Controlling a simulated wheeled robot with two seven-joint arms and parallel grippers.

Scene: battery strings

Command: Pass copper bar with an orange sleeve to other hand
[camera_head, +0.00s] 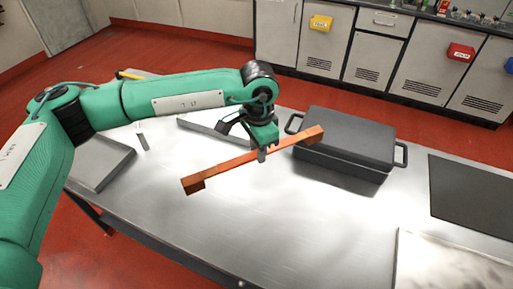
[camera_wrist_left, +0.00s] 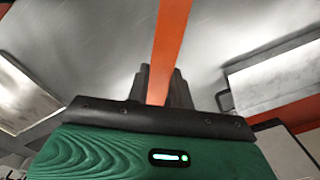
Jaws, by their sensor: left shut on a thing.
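The copper bar with an orange sleeve (camera_head: 228,166) is long, with a copper block at each end. My left gripper (camera_head: 262,154) is shut on it near its middle and holds it above the metal table. The bar slants in the head view, its near end to the lower left and its far end at the upper right, in front of the dark case. In the left wrist view the orange bar (camera_wrist_left: 171,38) runs up from between the dark fingers (camera_wrist_left: 160,85). My right gripper is not in view.
A dark lidded case (camera_head: 350,140) with side handles stands on the metal table (camera_head: 290,230). A grey tray (camera_head: 100,165) lies at the left, and a dark mat (camera_head: 470,195) at the right. The table's front middle is clear.

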